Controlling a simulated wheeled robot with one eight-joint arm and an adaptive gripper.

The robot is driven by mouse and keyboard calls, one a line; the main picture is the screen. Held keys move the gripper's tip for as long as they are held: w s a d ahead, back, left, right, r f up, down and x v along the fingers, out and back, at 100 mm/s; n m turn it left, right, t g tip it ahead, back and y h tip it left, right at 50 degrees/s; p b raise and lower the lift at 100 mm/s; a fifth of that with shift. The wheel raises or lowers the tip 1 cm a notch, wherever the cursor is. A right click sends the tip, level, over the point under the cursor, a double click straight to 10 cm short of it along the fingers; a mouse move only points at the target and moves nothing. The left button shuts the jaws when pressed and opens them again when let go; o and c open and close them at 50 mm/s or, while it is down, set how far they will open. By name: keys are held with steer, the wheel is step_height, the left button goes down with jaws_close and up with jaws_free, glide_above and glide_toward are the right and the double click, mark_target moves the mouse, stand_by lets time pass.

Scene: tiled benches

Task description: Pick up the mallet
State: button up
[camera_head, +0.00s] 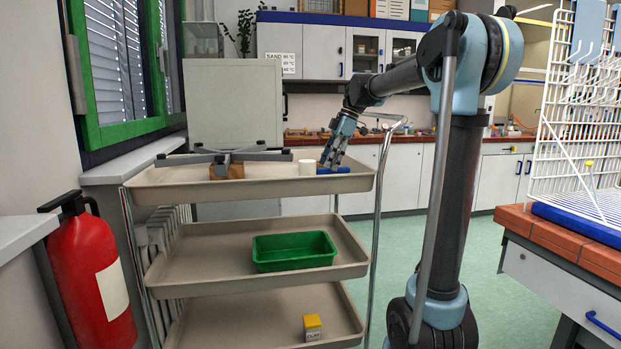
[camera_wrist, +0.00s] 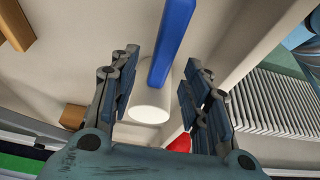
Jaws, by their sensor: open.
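The mallet (camera_head: 306,167) has a white cylindrical head and a blue handle, and lies on the top tray of the trolley at its right side. In the wrist view its blue handle (camera_wrist: 175,38) runs up from the white head between my fingers. My gripper (camera_head: 328,160) is above the mallet, fingers pointing down. In the wrist view my gripper (camera_wrist: 160,85) is open, with one finger on each side of the mallet and visible gaps. It holds nothing.
A grey frame (camera_head: 225,154) and a wooden block (camera_head: 229,171) are on the top tray (camera_head: 170,189) to the left. A green bin (camera_head: 294,252) stands on the middle shelf. A red extinguisher (camera_head: 90,270) is left; a white wire rack (camera_head: 580,120) is right.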

mark_target(326, 170)
steer(key=x, duration=0.4)
jaws_close()
steer(key=shift+r, duration=0.1)
step_height(326, 170, up, 10)
steer(key=shift+f, duration=0.1)
stand_by(0.6)
